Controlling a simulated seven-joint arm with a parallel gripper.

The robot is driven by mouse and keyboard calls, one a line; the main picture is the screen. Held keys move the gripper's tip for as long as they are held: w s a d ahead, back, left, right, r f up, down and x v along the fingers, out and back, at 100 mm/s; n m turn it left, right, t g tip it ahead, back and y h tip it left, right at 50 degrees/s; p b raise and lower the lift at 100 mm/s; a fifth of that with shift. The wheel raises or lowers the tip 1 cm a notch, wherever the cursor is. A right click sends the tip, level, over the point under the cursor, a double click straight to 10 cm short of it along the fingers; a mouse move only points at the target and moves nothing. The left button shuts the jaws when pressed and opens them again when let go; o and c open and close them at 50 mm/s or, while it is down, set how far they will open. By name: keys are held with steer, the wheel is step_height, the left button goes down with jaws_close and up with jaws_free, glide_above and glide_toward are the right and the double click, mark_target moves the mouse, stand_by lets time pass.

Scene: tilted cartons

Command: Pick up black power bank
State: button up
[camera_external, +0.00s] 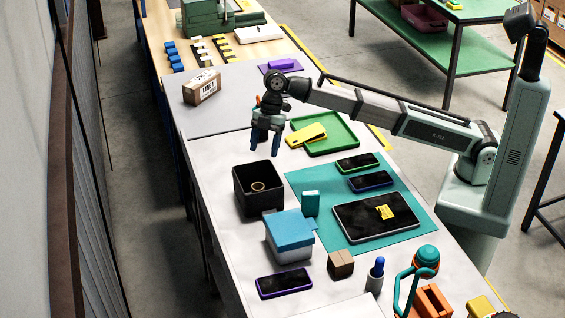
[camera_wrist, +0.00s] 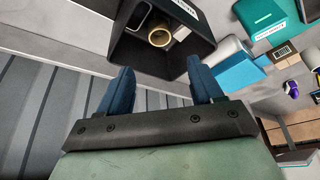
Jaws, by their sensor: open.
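I cannot clearly make out a black power bank. A black open bin (camera_external: 258,189) stands on the table left of the teal mat; it also shows at the top of the wrist view (camera_wrist: 185,65). Inside it are a tan ring-shaped roll (camera_wrist: 160,37), a dark flat item with a pale rim (camera_wrist: 147,20), which may be the power bank, and a pale piece beside the roll. My gripper (camera_external: 264,146) is open and empty, pointing down above the table behind the bin. Its blue fingers also show in the wrist view (camera_wrist: 160,78), apart from the bin.
Dark phone-like slabs lie on the teal mat (camera_external: 302,184), with a large tablet (camera_external: 360,222). A purple-edged slab (camera_external: 284,283) lies in front. A blue-lidded box (camera_external: 289,235) stands near the bin. A green tray (camera_external: 346,140) and a carton (camera_external: 202,87) are farther back.

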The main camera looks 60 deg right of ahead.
steer(key=shift+c, duration=0.7)
